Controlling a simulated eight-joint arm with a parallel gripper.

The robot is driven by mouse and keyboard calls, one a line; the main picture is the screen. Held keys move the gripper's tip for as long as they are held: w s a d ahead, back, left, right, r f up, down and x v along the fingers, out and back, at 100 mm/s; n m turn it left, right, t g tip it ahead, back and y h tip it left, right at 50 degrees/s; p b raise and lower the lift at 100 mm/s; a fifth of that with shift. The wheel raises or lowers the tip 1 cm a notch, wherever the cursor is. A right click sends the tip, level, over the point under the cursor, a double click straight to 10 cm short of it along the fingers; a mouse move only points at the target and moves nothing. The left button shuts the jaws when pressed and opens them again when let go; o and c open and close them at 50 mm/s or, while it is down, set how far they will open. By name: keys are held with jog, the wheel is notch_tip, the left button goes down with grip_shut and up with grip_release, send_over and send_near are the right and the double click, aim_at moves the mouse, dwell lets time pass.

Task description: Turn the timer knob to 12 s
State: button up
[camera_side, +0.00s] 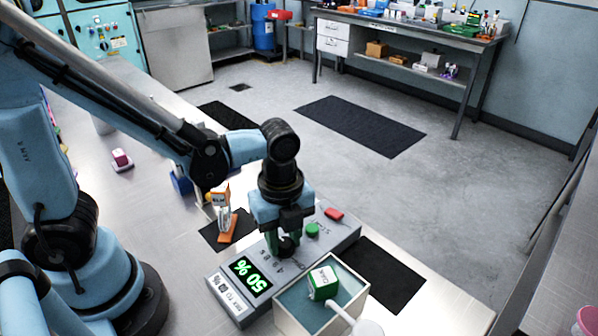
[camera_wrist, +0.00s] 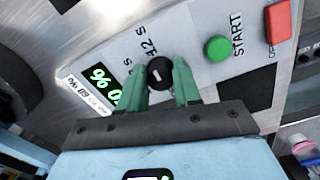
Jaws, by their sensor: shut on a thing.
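The timer knob (camera_wrist: 159,72) is a small black dial with a short white mark on the grey control box (camera_wrist: 115,45). Labels that look like "5 s" and "12 s" are printed beside it; I cannot tell which one the mark points to. My gripper (camera_wrist: 161,82) has its two green fingers on either side of the knob, shut on it. In the side view my gripper (camera_side: 287,242) points straight down onto the control box (camera_side: 338,235), and its fingers mostly hide the knob.
A lit green display (camera_side: 250,275) on the box reads 50 %. A green START button (camera_side: 312,229) and a red button (camera_side: 334,213) sit beyond the knob. An open bath (camera_side: 284,318) with a green-and-white block (camera_side: 323,283) stands in front. An orange-based stand (camera_side: 229,228) is to the left.

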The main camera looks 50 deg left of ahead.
aim_at(281, 238)
dwell(0.4)
jog(key=o, duration=1.1)
jog(key=shift+c, duration=0.2)
jog(key=shift+r, duration=0.1)
notch_tip(281, 238, up, 12)
jog(key=w+a+f+n+t, duration=0.1)
jog(key=a+n+t, duration=0.6)
jog(key=n, duration=1.4)
jog(key=a+f, duration=0.1)
jog(key=a, duration=0.1)
jog(key=shift+w+a+f, duration=0.15)
jog(key=shift+w+a, duration=0.05)
jog(key=shift+a, duration=0.1)
